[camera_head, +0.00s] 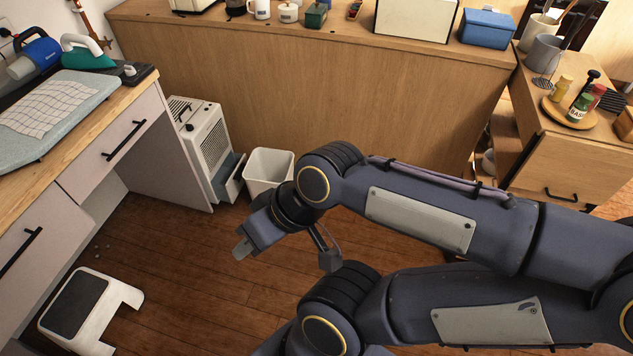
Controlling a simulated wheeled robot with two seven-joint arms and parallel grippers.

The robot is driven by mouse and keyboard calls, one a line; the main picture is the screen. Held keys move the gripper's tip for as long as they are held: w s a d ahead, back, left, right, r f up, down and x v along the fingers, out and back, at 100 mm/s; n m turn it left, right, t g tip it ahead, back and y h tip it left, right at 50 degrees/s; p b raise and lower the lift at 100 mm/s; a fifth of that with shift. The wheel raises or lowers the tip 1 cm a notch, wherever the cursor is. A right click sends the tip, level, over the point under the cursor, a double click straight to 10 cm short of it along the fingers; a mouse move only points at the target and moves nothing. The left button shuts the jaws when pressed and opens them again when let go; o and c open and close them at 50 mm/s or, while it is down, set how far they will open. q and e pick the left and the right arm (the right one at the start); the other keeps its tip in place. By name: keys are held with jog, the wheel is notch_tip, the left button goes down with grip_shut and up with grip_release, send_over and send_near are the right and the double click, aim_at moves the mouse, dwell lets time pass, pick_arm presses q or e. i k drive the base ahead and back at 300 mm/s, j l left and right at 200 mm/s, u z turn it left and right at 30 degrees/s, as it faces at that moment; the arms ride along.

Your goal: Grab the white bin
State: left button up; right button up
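The white bin (269,163) stands upright on the wooden floor against the wood-panelled counter. Its open top faces up, and its lower right part is hidden behind my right arm. My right gripper (287,256) reaches in from the right, in front of the bin and nearer to me. Its two fingers are spread wide apart with nothing visible between them. The gripper appears apart from the bin, with the gripper body overlapping the bin's lower edge in the picture. My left gripper does not show.
A white dehumidifier-like appliance (207,140) with its lower tray pulled out stands left of the bin. A step stool (90,310) is at the lower left. Drawers (115,150) line the left, and the wooden counter (300,85) closes off the back.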

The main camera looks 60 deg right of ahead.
aim_at(266, 168)
jog(key=z, duration=1.45)
jog(key=i+l, duration=0.25)
jog(key=i, duration=0.2)
jog(key=i+l, duration=0.25)
jog(key=i, duration=0.2)
jog(key=i+l+z, duration=0.1)
jog(key=i+l, duration=0.15)
jog(key=i, duration=0.2)
jog(key=i+l, duration=0.2)
jog(key=i, duration=0.25)
jog(key=i+l, duration=0.2)
jog(key=i, duration=0.25)
jog(key=z, duration=0.05)
